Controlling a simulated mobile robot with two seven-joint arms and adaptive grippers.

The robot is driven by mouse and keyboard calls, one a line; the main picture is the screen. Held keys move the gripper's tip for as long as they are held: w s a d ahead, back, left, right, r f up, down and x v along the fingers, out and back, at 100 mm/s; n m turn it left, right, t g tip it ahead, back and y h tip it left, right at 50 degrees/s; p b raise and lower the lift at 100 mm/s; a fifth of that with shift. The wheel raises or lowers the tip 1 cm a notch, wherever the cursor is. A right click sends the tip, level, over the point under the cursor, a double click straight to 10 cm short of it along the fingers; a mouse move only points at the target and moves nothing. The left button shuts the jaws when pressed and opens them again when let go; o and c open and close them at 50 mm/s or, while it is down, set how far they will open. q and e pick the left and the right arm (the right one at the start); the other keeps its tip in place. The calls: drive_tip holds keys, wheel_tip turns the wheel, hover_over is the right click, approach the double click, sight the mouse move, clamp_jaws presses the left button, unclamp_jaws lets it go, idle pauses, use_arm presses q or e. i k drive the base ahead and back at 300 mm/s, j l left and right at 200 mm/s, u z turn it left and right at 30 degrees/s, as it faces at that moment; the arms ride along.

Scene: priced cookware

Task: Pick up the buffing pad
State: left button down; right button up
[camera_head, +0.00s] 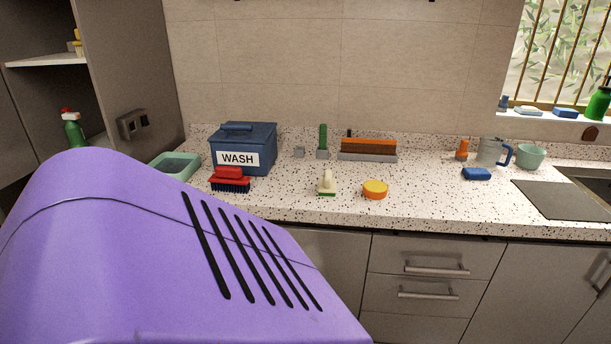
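The buffing pad appears to be the small round disc (375,189) with an orange-yellow top and orange side. It lies flat on the speckled countertop (430,200), near the front edge and a little right of the middle of the head view. Nothing covers it. Neither of my grippers is in view, so nothing shows near the pad.
A cream brush (327,184) stands left of the pad, and a red brush (230,180) sits before the blue WASH box (245,148). A wooden-topped block (368,149) is behind. A blue sponge (477,174) lies right. Counter around the pad is clear.

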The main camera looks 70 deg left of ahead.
sight(327, 185)
drive_tip(key=u, duration=2.05)
drive_tip(key=i+j+z, duration=0.1)
drive_tip(key=z, duration=0.35)
drive_tip(key=i+j+z, duration=0.15)
drive_tip(key=z, duration=0.25)
drive_tip(key=j+z, duration=0.15)
drive_tip(key=z, duration=0.3)
drive_tip(key=i+j+z, duration=0.15)
drive_tip(key=j, duration=0.2)
drive_tip(key=j+z, duration=0.1)
drive_tip(key=j, duration=0.25)
drive_tip(key=i+j+z, duration=0.15)
drive_tip(key=j, duration=0.25)
